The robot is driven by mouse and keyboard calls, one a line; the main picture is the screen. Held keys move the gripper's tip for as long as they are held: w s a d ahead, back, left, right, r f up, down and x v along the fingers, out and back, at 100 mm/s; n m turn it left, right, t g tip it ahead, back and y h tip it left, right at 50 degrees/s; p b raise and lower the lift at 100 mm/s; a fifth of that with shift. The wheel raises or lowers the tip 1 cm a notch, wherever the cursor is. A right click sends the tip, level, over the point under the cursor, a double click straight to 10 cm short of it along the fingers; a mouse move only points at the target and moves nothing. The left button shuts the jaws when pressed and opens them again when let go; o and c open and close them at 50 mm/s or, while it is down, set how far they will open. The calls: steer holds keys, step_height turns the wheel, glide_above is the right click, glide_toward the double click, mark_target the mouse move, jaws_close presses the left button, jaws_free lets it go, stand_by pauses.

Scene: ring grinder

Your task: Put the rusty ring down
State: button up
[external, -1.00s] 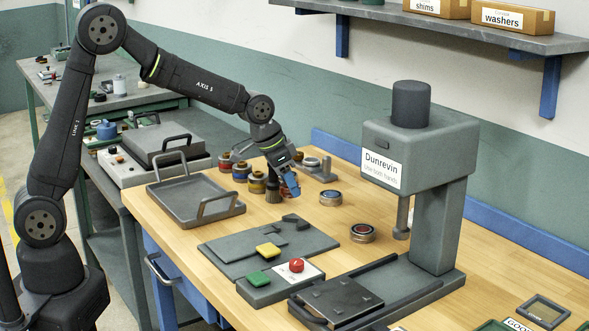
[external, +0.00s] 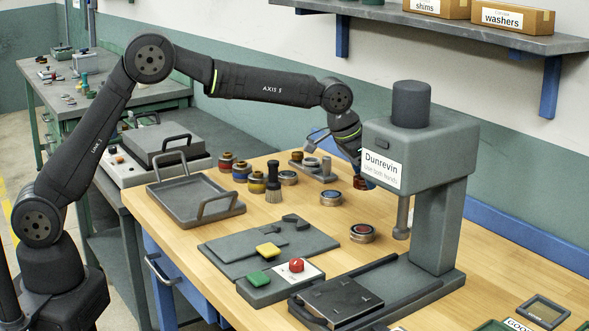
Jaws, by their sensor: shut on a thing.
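My gripper (external: 361,182) is at the back of the bench, partly hidden behind the left side of the press head. It is shut on a small reddish-brown thing, which looks like the rusty ring (external: 358,184), low over or at the wood top. I cannot tell whether the ring touches the bench. The fingertips are mostly hidden.
The grey Dunrevin press (external: 440,220) stands right of my gripper. Round ring-like parts (external: 331,198) (external: 362,234) lie in front. A metal fixture (external: 316,167), a brush (external: 274,189) and several small jars (external: 240,172) stand to the left. Bare wood lies between them.

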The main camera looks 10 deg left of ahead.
steer(key=d, duration=0.5)
glide_above(388, 211)
steer(key=a, duration=0.1)
steer(key=f, duration=0.7)
steer(key=shift+s+a+f, duration=0.15)
steer(key=shift+s+f, duration=0.1)
steer(key=shift+f, duration=2)
steer(key=shift+f, duration=0.1)
steer(key=o, duration=1)
steer(key=shift+f, duration=0.1)
steer(key=shift+o, duration=0.2)
steer(key=v, duration=1.2)
